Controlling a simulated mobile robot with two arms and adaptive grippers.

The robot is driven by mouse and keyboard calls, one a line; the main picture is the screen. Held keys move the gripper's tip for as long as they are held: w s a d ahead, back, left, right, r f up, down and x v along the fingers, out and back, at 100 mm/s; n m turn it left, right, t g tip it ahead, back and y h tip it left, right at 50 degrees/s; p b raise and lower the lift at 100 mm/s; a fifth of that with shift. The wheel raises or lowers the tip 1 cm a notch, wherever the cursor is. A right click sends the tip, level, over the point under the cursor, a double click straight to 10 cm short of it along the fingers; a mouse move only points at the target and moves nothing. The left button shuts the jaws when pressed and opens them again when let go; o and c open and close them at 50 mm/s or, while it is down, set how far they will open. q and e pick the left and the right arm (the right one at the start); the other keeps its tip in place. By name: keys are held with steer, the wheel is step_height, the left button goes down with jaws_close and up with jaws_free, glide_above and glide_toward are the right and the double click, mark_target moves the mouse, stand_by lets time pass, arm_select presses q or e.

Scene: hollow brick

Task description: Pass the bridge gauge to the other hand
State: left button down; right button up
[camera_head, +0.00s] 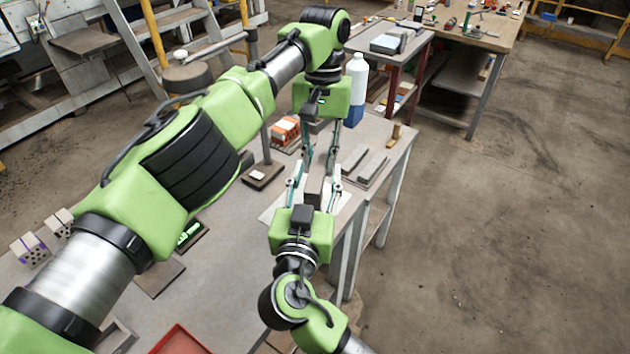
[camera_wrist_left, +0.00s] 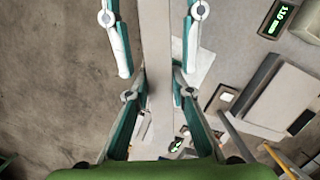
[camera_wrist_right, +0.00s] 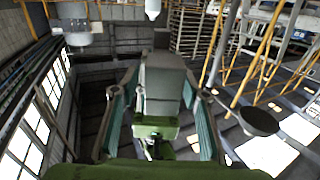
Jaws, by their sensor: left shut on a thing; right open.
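The bridge gauge, a plain grey bar (camera_head: 314,188), is held in the air between my two grippers above the workbench. My left gripper (camera_head: 319,158) comes from the far side and is shut on it. In the left wrist view the bar (camera_wrist_left: 157,50) runs between its fingers and on past them. My right gripper (camera_head: 315,176) faces it from the near side, open, with a finger on each side of the bar. In the right wrist view the bar's near end (camera_wrist_right: 165,80) stands between the spread fingers. Finger contact on the right is not clear.
The workbench (camera_head: 235,285) carries an orange-and-white block (camera_head: 286,131), a white-and-blue bottle (camera_head: 356,88), flat grey bars (camera_head: 371,167) and a red tray (camera_head: 180,341). Dotted boxes (camera_head: 30,249) stand at the left. Open floor (camera_head: 500,230) lies right of the bench.

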steer(key=shift+c, duration=0.4)
jaws_close()
arm_select(q)
steer(key=c, duration=1.7)
jaws_free()
arm_select(e)
steer(key=shift+r, duration=0.1)
arm_select(q)
steer(key=shift+r, duration=0.1)
